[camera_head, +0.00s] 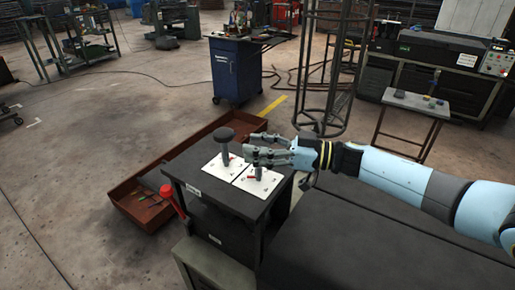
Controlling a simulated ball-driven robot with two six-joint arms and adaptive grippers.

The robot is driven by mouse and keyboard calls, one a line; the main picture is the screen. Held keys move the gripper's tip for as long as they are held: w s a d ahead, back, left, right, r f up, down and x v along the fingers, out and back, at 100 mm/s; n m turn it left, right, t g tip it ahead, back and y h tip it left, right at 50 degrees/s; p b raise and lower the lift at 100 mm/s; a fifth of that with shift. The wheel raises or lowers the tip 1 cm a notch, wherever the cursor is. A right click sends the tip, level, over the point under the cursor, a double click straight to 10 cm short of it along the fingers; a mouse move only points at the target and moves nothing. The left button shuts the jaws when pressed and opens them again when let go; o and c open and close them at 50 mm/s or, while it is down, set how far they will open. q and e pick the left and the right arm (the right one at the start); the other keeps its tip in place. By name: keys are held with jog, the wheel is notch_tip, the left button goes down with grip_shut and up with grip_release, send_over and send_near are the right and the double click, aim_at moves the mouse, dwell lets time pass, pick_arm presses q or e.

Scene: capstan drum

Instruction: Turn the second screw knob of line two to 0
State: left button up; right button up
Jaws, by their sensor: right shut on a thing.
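Two screw knobs stand on white dial plates on a dark cabinet top in the head view. The left knob (225,135) has a dark round head on a grey stem and is free. The right knob (258,173) shows only its stem; its head is hidden by my right gripper (255,154). My right gripper is shut on this right knob, reaching in from the right above the right dial plate (268,186). A small red mark shows beside the stem. The dial figures are too small to read surely. My left gripper is not in view.
The dark cabinet (235,205) stands beside a rust-brown tray (137,211) on the floor. A red object (171,199) is at its left side. A blue cabinet (234,72), a wire cage (325,70) and a small table (416,103) stand behind.

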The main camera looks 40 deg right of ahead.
jog(key=shift+n+g+y, duration=0.4)
jog(key=shift+y, duration=0.1)
jog(key=o, duration=1.2)
jog(key=shift+d, duration=0.1)
jog(key=shift+c, duration=0.2)
jog(key=shift+s, duration=0.1)
jog(key=v, duration=1.2)
